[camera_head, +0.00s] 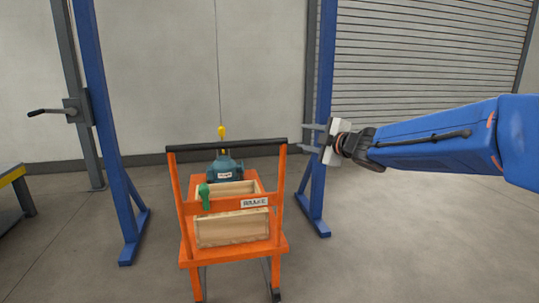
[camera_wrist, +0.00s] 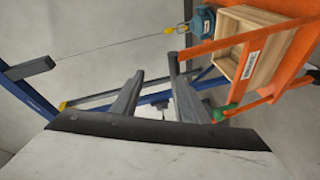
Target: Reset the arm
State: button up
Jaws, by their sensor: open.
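My gripper (camera_head: 309,137) is open and empty at the end of my blue arm, which reaches in from the right in the head view. It hangs in the air to the right of an orange cart (camera_head: 235,250) and in front of the right blue post. In the wrist view my gripper's two dark fingers (camera_wrist: 155,92) stand apart with nothing between them. The cart (camera_wrist: 290,65) shows at the upper right there.
The cart carries a wooden crate (camera_head: 232,228) and a green-handled item (camera_head: 205,197). A teal pump (camera_head: 225,167) hangs at or rests by a yellow hook (camera_head: 221,132) on a cable. Blue posts (camera_head: 328,70) flank it. Floor at the right is clear.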

jog(key=s+d+f+m+g+h, duration=0.1)
jog(key=s+d+f+m+h, duration=0.4)
jog(key=s+d, duration=0.35)
jog(key=s+d+f+m+g+h, duration=0.1)
jog(key=s+d+f+m+h, duration=0.25)
jog(key=s+d+m, duration=0.5)
jog(key=s+f+m+g, duration=0.3)
jog(key=s+f, duration=0.4)
jog(key=s, duration=0.6)
jog(key=s+f+m+g, duration=0.3)
jog(key=s+f, duration=0.5)
jog(key=s, duration=0.5)
jog(key=shift+s+f+g, duration=0.25)
jog(key=shift+g, duration=0.55)
jog(key=shift+m, duration=0.25)
